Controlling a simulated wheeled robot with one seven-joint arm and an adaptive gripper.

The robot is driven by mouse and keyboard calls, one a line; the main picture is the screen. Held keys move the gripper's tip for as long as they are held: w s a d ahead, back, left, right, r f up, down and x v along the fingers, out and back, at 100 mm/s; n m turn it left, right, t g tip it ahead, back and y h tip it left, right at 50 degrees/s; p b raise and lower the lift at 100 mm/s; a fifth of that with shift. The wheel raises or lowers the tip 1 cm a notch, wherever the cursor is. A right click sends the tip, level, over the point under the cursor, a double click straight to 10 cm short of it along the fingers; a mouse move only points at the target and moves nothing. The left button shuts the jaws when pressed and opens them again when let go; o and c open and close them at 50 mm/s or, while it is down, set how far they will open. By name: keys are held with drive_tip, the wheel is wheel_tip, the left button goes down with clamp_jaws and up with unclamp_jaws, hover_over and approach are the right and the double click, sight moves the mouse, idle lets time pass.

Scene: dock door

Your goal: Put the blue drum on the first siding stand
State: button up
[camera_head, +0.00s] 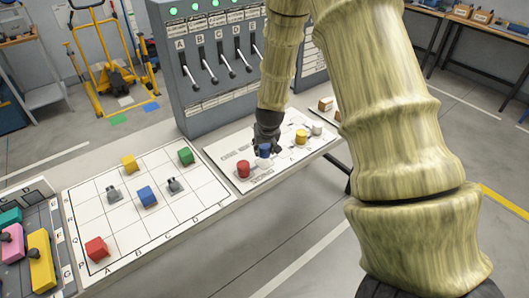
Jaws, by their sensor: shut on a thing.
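The blue drum (264,152) is at the fingertips of my gripper (266,146), which points down and is shut on it. The drum is over the white sidings board (225,150), just right of a red drum (243,169). My fingers cover its upper part, and I cannot tell whether its base touches the board. A yellow drum (301,137) and a white drum (317,128) stand farther right on the board. The stand under the blue drum is hidden, and the stand labels are too small to read surely.
A lever panel (215,60) rises behind the board. Left is a lettered grid board (80,205) with a red cube (97,249), a blue cube (147,196), a yellow cube (129,162), a green cube (186,156) and grey pieces. Coloured handled blocks (40,258) lie far left.

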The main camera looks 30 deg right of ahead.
sight(264, 153)
drive_tip(key=shift+f+p, duration=0.65)
drive_tip(key=shift+f, duration=1.05)
drive_tip(key=shift+f, duration=0.15)
drive_tip(key=o, duration=1)
drive_tip(key=shift+r, duration=0.25)
drive_tip(key=shift+b+v, duration=1.05)
drive_tip(key=shift+v, duration=4.9)
